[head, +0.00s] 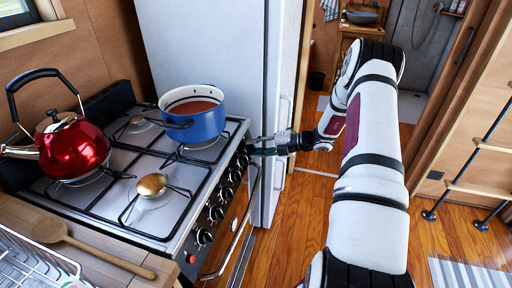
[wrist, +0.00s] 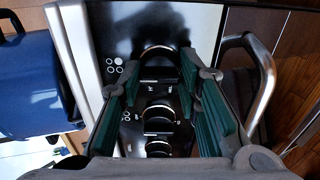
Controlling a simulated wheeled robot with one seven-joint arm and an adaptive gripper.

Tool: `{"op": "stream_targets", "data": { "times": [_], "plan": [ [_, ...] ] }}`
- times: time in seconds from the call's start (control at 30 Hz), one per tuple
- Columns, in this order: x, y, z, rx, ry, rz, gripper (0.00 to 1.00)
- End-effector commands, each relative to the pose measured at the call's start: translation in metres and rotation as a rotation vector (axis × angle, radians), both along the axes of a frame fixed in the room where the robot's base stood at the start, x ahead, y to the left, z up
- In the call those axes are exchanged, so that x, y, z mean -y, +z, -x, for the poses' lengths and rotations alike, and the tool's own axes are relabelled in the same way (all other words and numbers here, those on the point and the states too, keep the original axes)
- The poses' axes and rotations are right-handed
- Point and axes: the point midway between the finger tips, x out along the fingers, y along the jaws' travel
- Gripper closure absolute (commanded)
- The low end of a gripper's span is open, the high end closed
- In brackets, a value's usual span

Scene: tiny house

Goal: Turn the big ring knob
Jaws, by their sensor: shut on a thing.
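The stove's front panel carries a row of black knobs, and the knob at the far end (wrist: 157,52) lies between my fingers in the wrist view. My gripper (head: 256,146) reaches the far end of this row from the right in the head view. Its green-padded fingers (wrist: 158,72) are shut on that knob, one on each side. Small ring icons show on the panel beside it. Two more knobs (wrist: 158,118) line up below it in the wrist view. In the head view my fingers partly hide the held knob, and its turn angle is unclear.
A blue pot (head: 194,122) stands on the far burner, close to my gripper. A red kettle (head: 73,147) sits on the left burner. A metal oven handle (head: 232,226) juts out below the knobs. A white fridge (head: 215,55) stands behind.

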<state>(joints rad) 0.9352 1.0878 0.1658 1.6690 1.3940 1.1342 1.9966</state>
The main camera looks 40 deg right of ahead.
Motion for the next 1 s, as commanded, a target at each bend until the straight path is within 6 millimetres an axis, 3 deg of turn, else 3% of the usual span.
{"op": "stream_targets", "data": {
  "times": [0.57, 0.6, 0.67, 1.0],
  "plan": [
    [0.0007, -0.0006, -0.0001, -0.020, -0.013, -0.024, 0.97],
    [0.0006, -0.0006, -0.0001, -0.020, -0.013, -0.024, 0.65],
    [0.0006, -0.0006, -0.0001, -0.020, -0.013, -0.024, 0.51],
    [0.0012, 0.0002, 0.0008, -0.019, -0.011, -0.024, 0.49]
  ]
}}
